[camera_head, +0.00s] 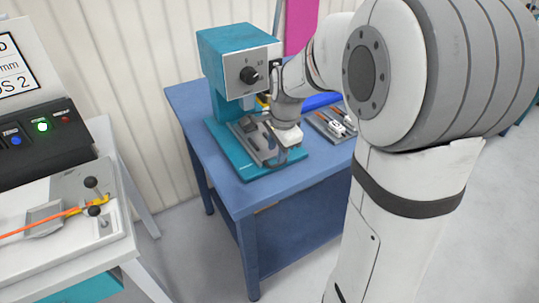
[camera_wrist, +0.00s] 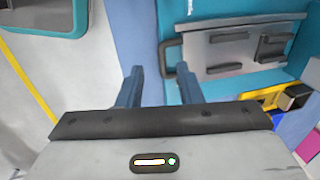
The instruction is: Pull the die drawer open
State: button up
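The teal press (camera_head: 238,60) stands on a blue table. The die drawer (camera_head: 262,143) is a grey plate low on the press; in the wrist view the drawer (camera_wrist: 238,48) carries several dark blocks. Its dark loop handle (camera_wrist: 163,58) sticks out from the plate's left edge. My gripper (camera_wrist: 160,74) is open, with its two blue-grey fingers apart and the handle appearing between them. I cannot tell whether either finger touches it. In the head view my gripper (camera_head: 284,138) is at the front of the press, and its fingertips are hard to make out.
The blue table (camera_head: 275,192) has some bare top in front of the press. A tray with small parts (camera_head: 330,124) lies right of the press. At the left stands another bench (camera_head: 75,245) with a control box (camera_head: 40,133) and an orange cable.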

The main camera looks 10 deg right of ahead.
aim_at(274, 167)
jog(key=f, duration=0.4)
jog(key=w+f, duration=0.1)
jog(key=f, duration=0.1)
jog(key=shift+a, duration=0.2)
jog(key=shift+c, duration=0.3)
grip_shut()
